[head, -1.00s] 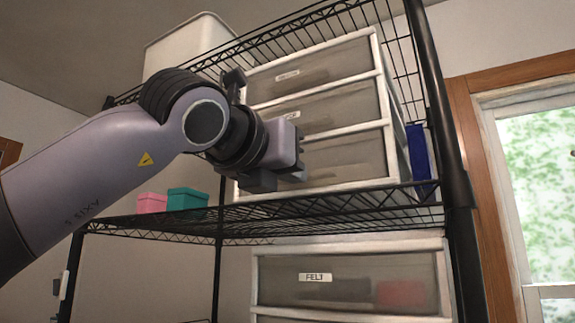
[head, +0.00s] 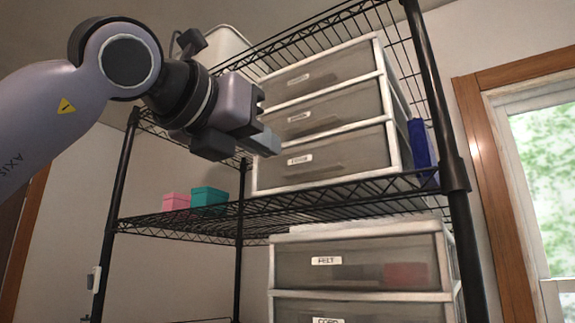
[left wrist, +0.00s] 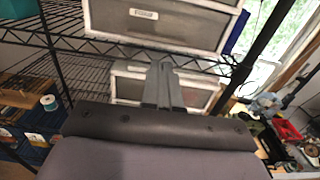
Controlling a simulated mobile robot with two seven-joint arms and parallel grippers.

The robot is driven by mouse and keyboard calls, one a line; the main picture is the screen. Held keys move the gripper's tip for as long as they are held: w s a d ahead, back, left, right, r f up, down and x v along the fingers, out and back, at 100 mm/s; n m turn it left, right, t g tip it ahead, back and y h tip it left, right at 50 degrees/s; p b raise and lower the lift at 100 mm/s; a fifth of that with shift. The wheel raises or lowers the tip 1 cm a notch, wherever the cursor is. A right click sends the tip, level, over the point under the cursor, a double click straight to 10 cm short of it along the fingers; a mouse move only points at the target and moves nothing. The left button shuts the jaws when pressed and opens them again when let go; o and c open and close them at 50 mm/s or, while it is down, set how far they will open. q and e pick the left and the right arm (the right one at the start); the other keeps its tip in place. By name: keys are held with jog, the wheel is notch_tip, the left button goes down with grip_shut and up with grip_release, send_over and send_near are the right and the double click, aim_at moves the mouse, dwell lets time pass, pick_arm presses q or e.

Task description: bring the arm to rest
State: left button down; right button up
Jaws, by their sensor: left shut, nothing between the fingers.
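My left gripper (head: 268,142) is raised in front of the upper drawer unit (head: 330,110) in the head view. Its fingers are shut with nothing between them, and it looks apart from the drawers. In the left wrist view the fingers (left wrist: 163,85) point away side by side, with drawer fronts beyond them. My left arm (head: 60,110) comes in from the left, bent at the dark wrist joint. My right gripper is in neither view.
A black wire shelf (head: 190,226) carries the drawer unit, a pink box (head: 175,201), a teal box (head: 208,197) and a blue item (head: 419,145). A lower drawer unit (head: 360,264) stands below. A window (head: 545,190) is at right.

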pick_arm(q)
jog(key=v, duration=0.4)
jog(key=shift+s+b, duration=0.15)
jog(key=shift+b, duration=0.25)
